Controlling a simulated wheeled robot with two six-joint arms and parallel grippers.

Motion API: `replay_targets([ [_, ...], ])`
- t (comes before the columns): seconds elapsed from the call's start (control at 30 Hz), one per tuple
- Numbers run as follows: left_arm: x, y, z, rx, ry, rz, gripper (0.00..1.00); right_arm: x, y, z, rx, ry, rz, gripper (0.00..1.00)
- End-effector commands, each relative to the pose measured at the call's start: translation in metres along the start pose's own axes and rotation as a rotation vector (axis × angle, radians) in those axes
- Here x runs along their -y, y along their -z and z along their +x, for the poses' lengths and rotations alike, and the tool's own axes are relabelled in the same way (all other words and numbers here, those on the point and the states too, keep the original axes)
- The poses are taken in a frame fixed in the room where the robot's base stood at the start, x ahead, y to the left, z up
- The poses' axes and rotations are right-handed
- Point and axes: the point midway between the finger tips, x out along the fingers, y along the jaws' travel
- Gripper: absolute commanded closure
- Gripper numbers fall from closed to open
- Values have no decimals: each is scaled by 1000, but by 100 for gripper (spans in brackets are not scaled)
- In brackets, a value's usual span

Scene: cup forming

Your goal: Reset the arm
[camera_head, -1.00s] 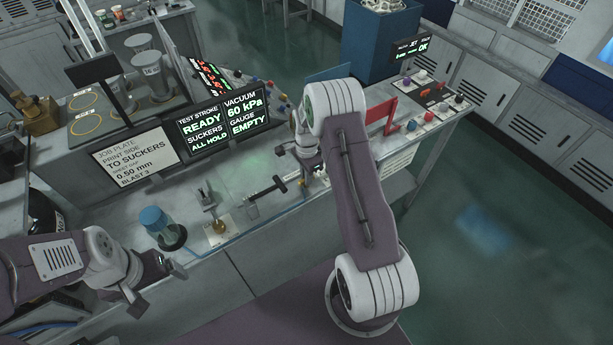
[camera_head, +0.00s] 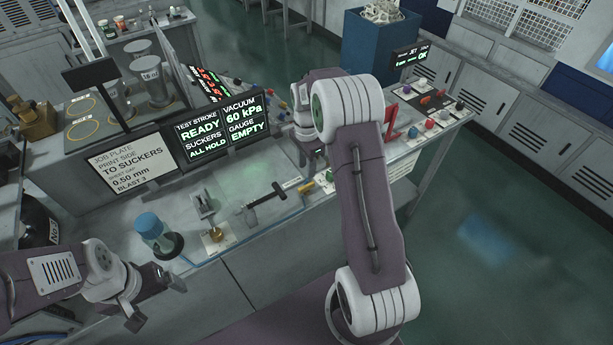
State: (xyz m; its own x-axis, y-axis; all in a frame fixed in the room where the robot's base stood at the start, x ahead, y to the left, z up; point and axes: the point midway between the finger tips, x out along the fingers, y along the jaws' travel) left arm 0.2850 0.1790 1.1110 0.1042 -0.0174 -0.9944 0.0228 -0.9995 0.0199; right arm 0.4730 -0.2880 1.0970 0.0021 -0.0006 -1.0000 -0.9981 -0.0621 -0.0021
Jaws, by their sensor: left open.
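My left gripper (camera_head: 158,300) is at the lower left, in front of the bench edge. Its jaws are open and I see nothing between them. My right arm crosses the middle of the view, bent at a white-banded elbow. My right gripper (camera_head: 312,152) is over the bench near the small coloured knobs, partly hidden behind that elbow. I cannot tell whether its jaws are open or shut.
A red bracket (camera_head: 391,120) is right of my right elbow. The floor at right is clear.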

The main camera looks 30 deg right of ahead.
Motion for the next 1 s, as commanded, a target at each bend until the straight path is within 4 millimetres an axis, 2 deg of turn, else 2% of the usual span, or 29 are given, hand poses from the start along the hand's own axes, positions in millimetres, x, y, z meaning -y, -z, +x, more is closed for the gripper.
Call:
replay_targets([
  [0.47, 0, 0, 0, 0, 0, 0, 12, 0, 0, -2, 0, 0, 0, 66],
  [0.53, 0, 0, 6, 0, 0, 0, 12, 2, -5, 0, -2, 6, -12, 66],
  [0.63, 0, -2, 19, 0, 0, 0, 12, 12, -22, -16, -18, 65, -56, 66],
  [0.67, 0, -2, 24, 0, 0, 0, 12, 7, -31, -19, -19, 70, -75, 66],
  [0.77, 1, -4, 42, 0, 0, 0, 12, -26, -67, -20, -16, 78, -175, 66],
  [0.87, 1, -6, 54, 0, 0, 0, 12, -69, -95, -10, -17, 86, -397, 66],
  [1.0, 1, -7, 65, 0, 0, 0, 12, -141, -120, 21, -27, 87, -844, 66],
])
